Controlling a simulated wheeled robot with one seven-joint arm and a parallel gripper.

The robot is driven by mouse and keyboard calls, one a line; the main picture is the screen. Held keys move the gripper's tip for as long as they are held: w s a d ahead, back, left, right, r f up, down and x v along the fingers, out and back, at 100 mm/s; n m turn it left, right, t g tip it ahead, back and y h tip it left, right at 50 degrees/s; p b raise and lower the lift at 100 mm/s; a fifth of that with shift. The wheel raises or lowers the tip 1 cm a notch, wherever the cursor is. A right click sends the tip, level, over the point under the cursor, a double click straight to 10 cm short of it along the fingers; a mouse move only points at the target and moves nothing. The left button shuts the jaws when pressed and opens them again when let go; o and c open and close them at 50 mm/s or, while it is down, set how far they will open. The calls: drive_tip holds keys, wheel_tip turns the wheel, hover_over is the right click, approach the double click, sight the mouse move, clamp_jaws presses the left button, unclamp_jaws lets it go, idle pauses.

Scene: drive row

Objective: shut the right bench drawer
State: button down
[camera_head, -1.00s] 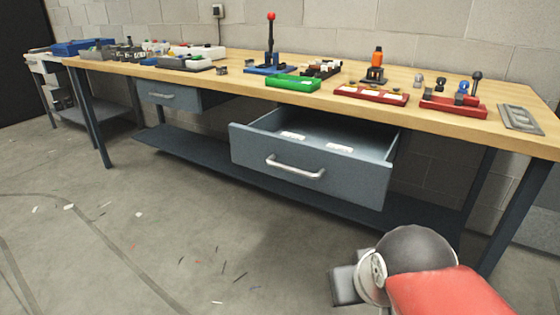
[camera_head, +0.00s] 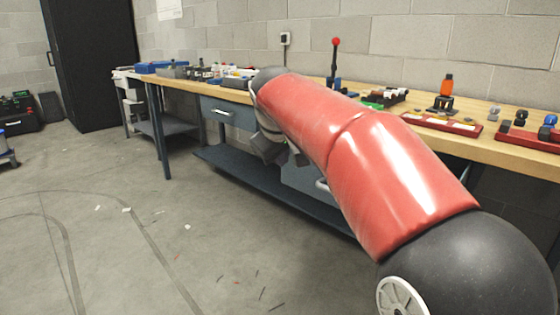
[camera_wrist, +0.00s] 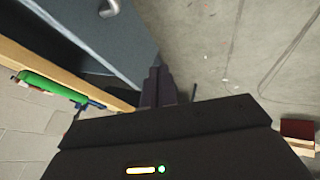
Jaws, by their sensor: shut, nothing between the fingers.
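The right bench drawer (camera_head: 300,178) is mostly hidden behind my arm in the head view; a bit of its grey-blue front and its handle (camera_head: 322,185) show. In the wrist view the drawer front (camera_wrist: 85,30) fills the upper left, with part of the metal handle (camera_wrist: 109,8) at the top edge. A dark gap shows between the front and the bench edge. My gripper (camera_wrist: 156,74) is shut and empty, its fingertips close by the end of the drawer front; I cannot tell if they touch. How far the drawer stands out is hidden.
The left drawer (camera_head: 230,113) looks shut. A lower shelf (camera_head: 270,185) runs beneath. The floor (camera_head: 130,240) in front is mostly clear, with small scraps.

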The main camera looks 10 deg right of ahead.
sight(293, 169)
drive_tip(key=w+d+f, duration=0.1)
drive_tip(key=w+f, duration=0.1)
drive_tip(key=w+d+f, duration=0.1)
drive_tip(key=w+f, duration=0.1)
drive_tip(key=w+d+f, duration=0.2)
drive_tip(key=shift+w+f, duration=0.2)
drive_tip(key=shift+f, duration=0.05)
drive_tip(key=shift+w+d, duration=0.25)
drive_tip(key=shift+d, duration=0.1)
